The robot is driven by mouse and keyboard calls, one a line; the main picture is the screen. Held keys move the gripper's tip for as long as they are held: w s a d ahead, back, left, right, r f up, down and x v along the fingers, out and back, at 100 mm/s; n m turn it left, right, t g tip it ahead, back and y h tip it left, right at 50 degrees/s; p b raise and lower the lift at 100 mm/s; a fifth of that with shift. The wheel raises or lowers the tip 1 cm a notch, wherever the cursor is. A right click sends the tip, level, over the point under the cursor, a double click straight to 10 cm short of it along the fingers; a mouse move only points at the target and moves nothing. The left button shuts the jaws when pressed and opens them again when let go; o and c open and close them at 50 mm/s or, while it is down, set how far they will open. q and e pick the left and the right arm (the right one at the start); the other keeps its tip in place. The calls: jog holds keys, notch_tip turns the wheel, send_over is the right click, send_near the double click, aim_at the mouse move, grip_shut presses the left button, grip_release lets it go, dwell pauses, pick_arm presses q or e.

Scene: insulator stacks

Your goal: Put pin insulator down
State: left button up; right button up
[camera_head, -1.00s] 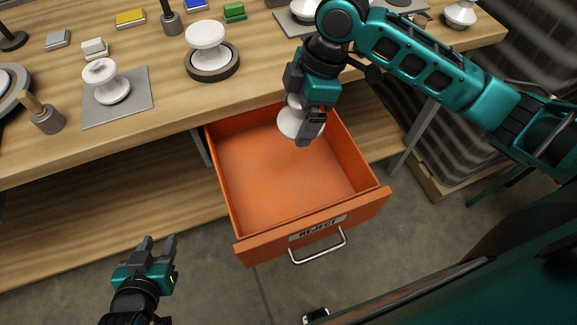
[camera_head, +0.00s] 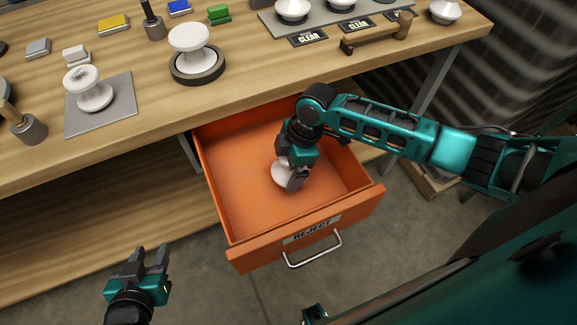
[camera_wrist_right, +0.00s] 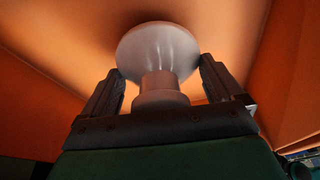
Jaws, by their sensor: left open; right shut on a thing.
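The white pin insulator (camera_head: 281,174) is in my right gripper (camera_head: 291,178), down inside the open orange drawer (camera_head: 240,190) labelled REJECT. In the right wrist view the insulator (camera_wrist_right: 158,58) sits between the two fingers, its wide disc towards the orange drawer surface. I cannot tell whether it touches the drawer floor. The gripper partly hides it in the head view. My left gripper (camera_head: 150,262) is open and empty, low at the left, apart from the drawer.
On the wooden bench above, one white insulator (camera_head: 190,40) stands on a dark round base and another (camera_head: 92,92) on a grey mat. A wooden-handled tool (camera_head: 378,34) lies near the bench's right edge. The drawer's left part is clear.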

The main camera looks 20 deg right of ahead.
jog(key=shift+f, duration=0.5)
jog(key=o, duration=1.2)
jog(key=shift+f, duration=0.1)
jog(key=p+v, duration=0.1)
jog(key=v, duration=1.1)
jog(key=shift+p, duration=0.35)
